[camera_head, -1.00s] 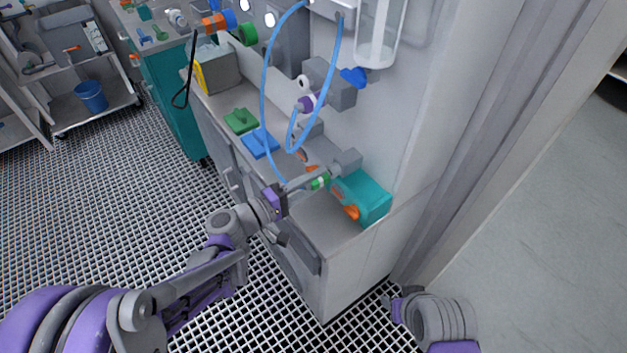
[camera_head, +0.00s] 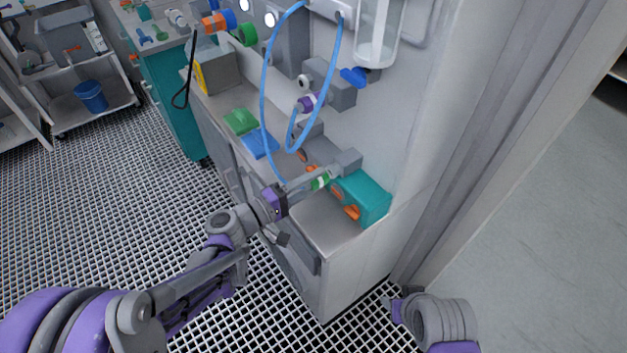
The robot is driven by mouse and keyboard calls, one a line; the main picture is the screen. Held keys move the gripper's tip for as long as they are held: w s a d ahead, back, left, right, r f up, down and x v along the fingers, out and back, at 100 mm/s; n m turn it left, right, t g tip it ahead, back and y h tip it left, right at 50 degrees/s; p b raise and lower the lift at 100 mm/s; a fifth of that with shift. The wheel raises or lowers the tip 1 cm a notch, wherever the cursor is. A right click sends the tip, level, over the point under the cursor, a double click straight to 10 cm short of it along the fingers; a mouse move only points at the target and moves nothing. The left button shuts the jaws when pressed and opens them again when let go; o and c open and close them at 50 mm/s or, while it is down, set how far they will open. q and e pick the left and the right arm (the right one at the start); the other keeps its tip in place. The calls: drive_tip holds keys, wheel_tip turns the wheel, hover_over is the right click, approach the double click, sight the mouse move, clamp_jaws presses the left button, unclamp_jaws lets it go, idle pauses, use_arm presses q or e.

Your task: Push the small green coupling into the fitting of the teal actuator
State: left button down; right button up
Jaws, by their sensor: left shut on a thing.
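The teal actuator (camera_head: 370,200) sits at the right end of the counter ledge, with orange parts (camera_head: 352,212) on its front. The small green coupling (camera_head: 320,182) is just left of it, close to the actuator's upper left side. My left gripper (camera_head: 309,181) is shut on the coupling, its arm reaching in from the lower left. The fitting is small and partly covered by the gripper and coupling, so I cannot tell whether the coupling touches it. Part of my right arm shows at the bottom right; its gripper is not visible.
A grey block (camera_head: 347,161) stands behind the actuator. A blue tube (camera_head: 263,100) loops down close to my left gripper. Green (camera_head: 240,121) and blue (camera_head: 260,145) pieces lie farther left on the ledge. The ledge front beside the actuator (camera_head: 325,228) is clear.

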use_arm(q)
drive_tip(key=shift+w+d, duration=0.35)
drive_tip(key=shift+d, duration=0.1)
idle(0.6)
drive_tip(key=shift+c, duration=1.7)
unclamp_jaws()
drive_tip(key=v, duration=1)
drive_tip(key=shift+s+a, duration=0.2)
drive_tip(key=shift+a, duration=0.1)
